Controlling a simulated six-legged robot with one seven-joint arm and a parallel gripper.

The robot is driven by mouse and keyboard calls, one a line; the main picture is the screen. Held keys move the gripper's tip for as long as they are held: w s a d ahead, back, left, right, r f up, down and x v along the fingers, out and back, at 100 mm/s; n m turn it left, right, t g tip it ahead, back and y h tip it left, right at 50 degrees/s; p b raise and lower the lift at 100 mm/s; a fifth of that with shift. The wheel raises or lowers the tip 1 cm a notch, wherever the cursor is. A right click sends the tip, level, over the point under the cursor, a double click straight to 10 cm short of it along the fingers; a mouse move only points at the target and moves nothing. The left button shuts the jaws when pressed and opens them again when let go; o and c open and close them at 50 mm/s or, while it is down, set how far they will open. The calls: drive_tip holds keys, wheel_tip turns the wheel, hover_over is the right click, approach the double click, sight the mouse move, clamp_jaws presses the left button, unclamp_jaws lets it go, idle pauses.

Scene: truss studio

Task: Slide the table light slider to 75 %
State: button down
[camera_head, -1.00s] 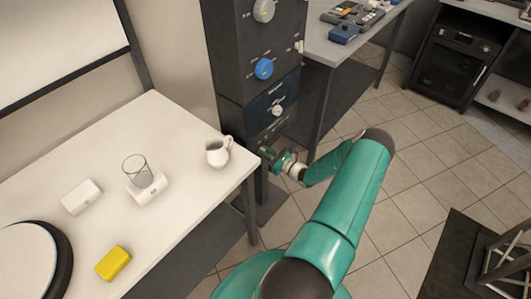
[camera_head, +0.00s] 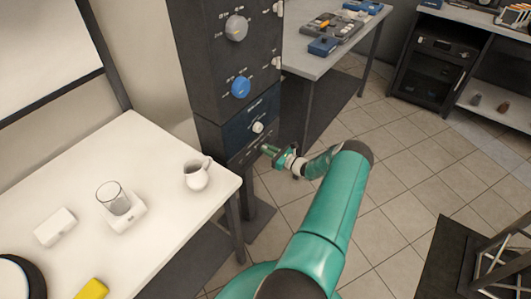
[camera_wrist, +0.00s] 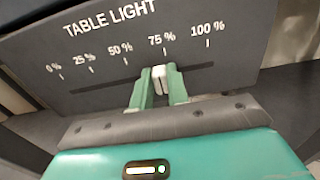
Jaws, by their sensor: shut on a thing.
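The table light slider's pale knob (camera_wrist: 160,78) shows in the wrist view, just below the 75 % mark on a dark panel (camera_wrist: 108,52) labelled TABLE LIGHT, with marks from 0 % to 100 %. The slot runs left and right of the knob. My gripper (camera_wrist: 159,83) has its green fingers shut on the knob from both sides. In the head view my gripper (camera_head: 269,151) is at the lowest panel of the dark control column (camera_head: 213,90); the knob itself is not clear there.
Above the slider panel are a white knob (camera_head: 257,127), a blue knob (camera_head: 240,87) and a grey knob (camera_head: 236,28). A white table (camera_head: 160,150) with a jug (camera_head: 196,174) and a glass (camera_head: 113,198) stands left. Tiled floor (camera_head: 405,165) is free on the right.

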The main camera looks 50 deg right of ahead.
drive_tip(key=shift+d, duration=0.6)
drive_tip(key=c, duration=1.4)
unclamp_jaws()
drive_tip(key=shift+a, duration=0.1)
drive_tip(key=shift+o, duration=0.2)
drive_tip(key=s+d, duration=0.1)
drive_tip(key=s, duration=1.2)
drive_tip(key=shift+s, duration=0.4)
drive_tip(key=shift+d, duration=0.1)
